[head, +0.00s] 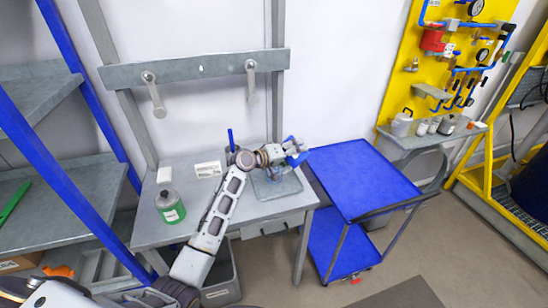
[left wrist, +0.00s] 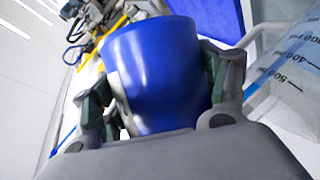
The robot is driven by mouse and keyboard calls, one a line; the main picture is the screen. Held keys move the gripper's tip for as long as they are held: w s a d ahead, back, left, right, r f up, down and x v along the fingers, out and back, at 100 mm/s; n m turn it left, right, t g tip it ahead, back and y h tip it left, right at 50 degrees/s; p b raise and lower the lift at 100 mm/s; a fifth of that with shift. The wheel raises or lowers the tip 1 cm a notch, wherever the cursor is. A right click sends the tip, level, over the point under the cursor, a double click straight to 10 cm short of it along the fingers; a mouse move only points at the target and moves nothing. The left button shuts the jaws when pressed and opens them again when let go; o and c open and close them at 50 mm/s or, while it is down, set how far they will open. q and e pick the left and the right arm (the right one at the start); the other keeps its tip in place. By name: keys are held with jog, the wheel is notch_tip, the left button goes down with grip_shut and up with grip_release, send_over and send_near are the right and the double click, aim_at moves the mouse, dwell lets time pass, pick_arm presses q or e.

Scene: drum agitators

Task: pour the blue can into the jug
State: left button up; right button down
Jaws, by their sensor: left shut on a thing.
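My left gripper (head: 288,153) reaches over the right part of the grey workbench. It is shut on the blue can, which fills the middle of the left wrist view (left wrist: 153,72) with a finger on each side. In the head view only a small blue part of the can (head: 291,143) shows. The clear jug (left wrist: 297,72), with printed ml marks, is close beside the can on the right of the left wrist view. In the head view, the jug is hard to make out below the gripper. I cannot tell whether liquid is in the can. My right gripper is not in view.
A bottle with green contents (head: 170,206) and a white container (head: 164,174) stand on the left of the workbench (head: 150,232). A blue cart (head: 362,178) stands to the right. A yellow panel (head: 400,75) with piping is at the back right, above a small shelf of bottles.

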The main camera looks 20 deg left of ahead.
pick_arm(q)
jog(key=shift+w+a+f, duration=0.2)
jog(key=shift+w+a, duration=0.1)
jog(key=shift+f+m+y, duration=0.25)
jog(key=shift+m+y, duration=0.05)
jog(key=shift+s+d+r+m+y+p, duration=0.2)
jog(key=shift+r+m+y+p, duration=0.4)
jog(key=shift+p, duration=0.65)
jog(key=shift+f+m+y+p, duration=0.35)
jog(key=shift+f+m, duration=0.25)
jog(key=shift+f, duration=0.3)
jog(key=shift+d+f, duration=0.1)
jog(key=shift+d, duration=0.1)
